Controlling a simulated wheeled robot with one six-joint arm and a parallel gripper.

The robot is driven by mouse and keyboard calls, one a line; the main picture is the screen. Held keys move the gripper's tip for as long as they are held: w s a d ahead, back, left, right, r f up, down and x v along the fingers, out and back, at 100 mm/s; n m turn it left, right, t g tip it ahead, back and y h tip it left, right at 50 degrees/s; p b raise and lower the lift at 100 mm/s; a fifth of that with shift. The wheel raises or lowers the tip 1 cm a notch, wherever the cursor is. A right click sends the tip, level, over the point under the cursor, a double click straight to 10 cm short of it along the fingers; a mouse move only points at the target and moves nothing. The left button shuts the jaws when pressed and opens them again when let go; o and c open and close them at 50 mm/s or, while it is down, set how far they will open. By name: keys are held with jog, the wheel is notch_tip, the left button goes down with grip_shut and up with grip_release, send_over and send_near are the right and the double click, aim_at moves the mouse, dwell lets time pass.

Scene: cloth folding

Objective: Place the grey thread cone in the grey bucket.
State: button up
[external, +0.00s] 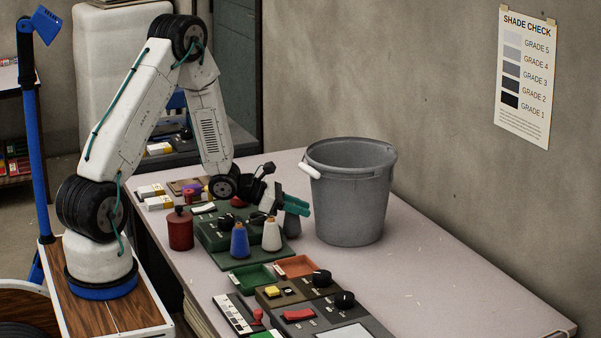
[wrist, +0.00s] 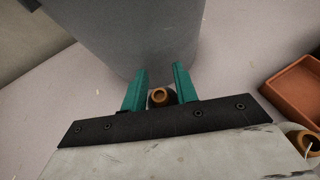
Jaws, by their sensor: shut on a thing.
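The grey thread cone (external: 292,228) stands upright on the table just left of the grey bucket, partly hidden by my fingers in the external view. My gripper (external: 298,207) has teal fingers and is shut on the cone near its top. In the wrist view the cone's brown tip (wrist: 159,97) shows between the two fingertips (wrist: 158,82). The grey bucket (external: 347,205) stands upright with a white handle grip at its left rim; its wall (wrist: 130,35) fills the top of the wrist view, right beyond the fingers.
A white cone (external: 271,236) and a blue cone (external: 239,241) stand close to the left of the grey cone. An orange tray (external: 296,266), a green tray (external: 252,277) and dark control boxes lie nearer the front. The table right of the bucket is clear.

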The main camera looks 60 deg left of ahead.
jog(key=shift+f, duration=0.3)
jog(key=o, duration=1.1)
jog(key=shift+c, duration=0.2)
jog(key=shift+r, duration=0.1)
